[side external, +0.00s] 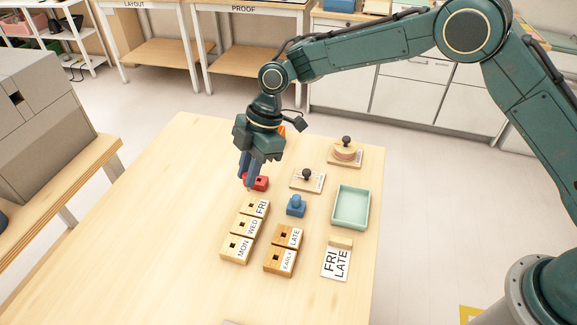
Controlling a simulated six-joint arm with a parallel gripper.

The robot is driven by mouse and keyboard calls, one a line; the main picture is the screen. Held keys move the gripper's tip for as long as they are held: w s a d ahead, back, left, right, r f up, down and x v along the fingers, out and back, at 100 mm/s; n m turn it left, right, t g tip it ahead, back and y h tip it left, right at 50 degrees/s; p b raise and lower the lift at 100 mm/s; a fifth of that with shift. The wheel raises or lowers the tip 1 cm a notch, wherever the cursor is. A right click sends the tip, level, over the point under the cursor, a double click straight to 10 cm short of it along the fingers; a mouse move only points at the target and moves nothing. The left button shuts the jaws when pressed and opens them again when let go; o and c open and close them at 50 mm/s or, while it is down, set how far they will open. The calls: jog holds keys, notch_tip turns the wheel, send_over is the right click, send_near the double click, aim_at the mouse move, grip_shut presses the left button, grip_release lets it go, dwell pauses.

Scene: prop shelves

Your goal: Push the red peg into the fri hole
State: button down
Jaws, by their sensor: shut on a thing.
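My gripper (248,182) points down over the table, just behind the FRI block. It is shut on the red peg (261,183), which shows partly behind and to the right of the fingers. I cannot tell whether the peg touches the table. The FRI block (262,208) is light wood with a dark square hole (249,207) in its left part. The peg is behind this hole, not in it. The lower end of the peg is hidden.
The WED block (246,226) and MON block (236,249) continue the row toward the front. A blue peg (296,206) stands right of FRI, behind the LATE (289,236) and EARLY (280,262) blocks. A FRI LATE card (337,262), green tray (336,206) and stamps lie right. The left table is clear.

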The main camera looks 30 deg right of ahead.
jog(key=shift+f, duration=2.1)
jog(key=shift+f, duration=1.4)
dwell(3.1)
dwell(0.3)
jog(key=c, duration=1.3)
grip_release()
jog(key=shift+r, duration=0.2)
